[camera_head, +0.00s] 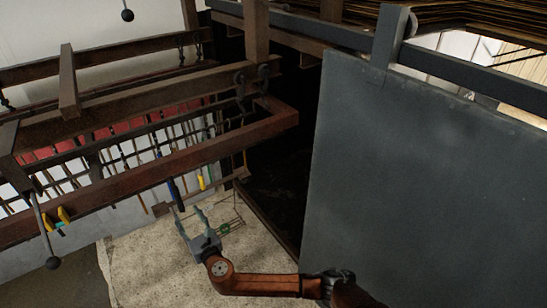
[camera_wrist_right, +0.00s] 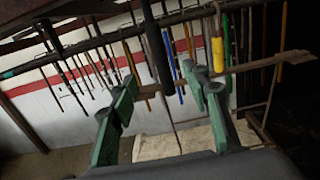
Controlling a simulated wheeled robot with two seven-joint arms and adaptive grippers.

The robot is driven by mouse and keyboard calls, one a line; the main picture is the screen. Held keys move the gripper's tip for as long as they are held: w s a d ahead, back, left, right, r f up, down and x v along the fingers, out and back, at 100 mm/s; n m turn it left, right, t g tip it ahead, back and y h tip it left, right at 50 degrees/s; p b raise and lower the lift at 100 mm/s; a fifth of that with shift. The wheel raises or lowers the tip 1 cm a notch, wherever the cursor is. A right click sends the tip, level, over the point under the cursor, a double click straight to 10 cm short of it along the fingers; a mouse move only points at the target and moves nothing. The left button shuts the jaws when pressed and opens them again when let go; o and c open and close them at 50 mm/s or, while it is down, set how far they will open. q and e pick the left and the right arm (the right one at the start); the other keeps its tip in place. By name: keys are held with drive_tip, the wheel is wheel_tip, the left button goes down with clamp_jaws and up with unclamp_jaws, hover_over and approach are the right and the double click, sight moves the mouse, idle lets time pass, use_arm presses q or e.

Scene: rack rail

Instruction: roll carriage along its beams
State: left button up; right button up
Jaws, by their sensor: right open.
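The carriage looks like the brown metal frame (camera_head: 150,170) at the left of the head view, with several tools hanging inside and below it. Dark brown beams (camera_head: 130,100) run above it, with small rollers or hooks (camera_head: 240,80) near their right end. I cannot tell exactly where the carriage ends and the beams begin. My right gripper (camera_head: 187,222) is open and empty, just below the frame's front bar. In the right wrist view its green fingers (camera_wrist_right: 160,85) are spread in front of the hanging tools, with a dark vertical bar (camera_wrist_right: 158,50) between them. My left gripper is not in view.
A large grey panel (camera_head: 420,180) hangs from a grey rail (camera_head: 470,80) and fills the right side. A rod with a black ball (camera_head: 53,262) hangs at the lower left. Pale speckled floor (camera_head: 150,260) lies below my right gripper.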

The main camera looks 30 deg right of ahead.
sight(179, 200)
drive_tip(key=w, duration=0.8)
drive_tip(key=shift+a, duration=0.1)
drive_tip(key=shift+w, duration=0.1)
drive_tip(key=shift+w, duration=0.2)
drive_tip(key=shift+w+b, duration=0.7)
drive_tip(key=shift+w, duration=0.35)
drive_tip(key=shift+a, duration=0.1)
drive_tip(key=shift+c, duration=0.5)
clamp_jaws()
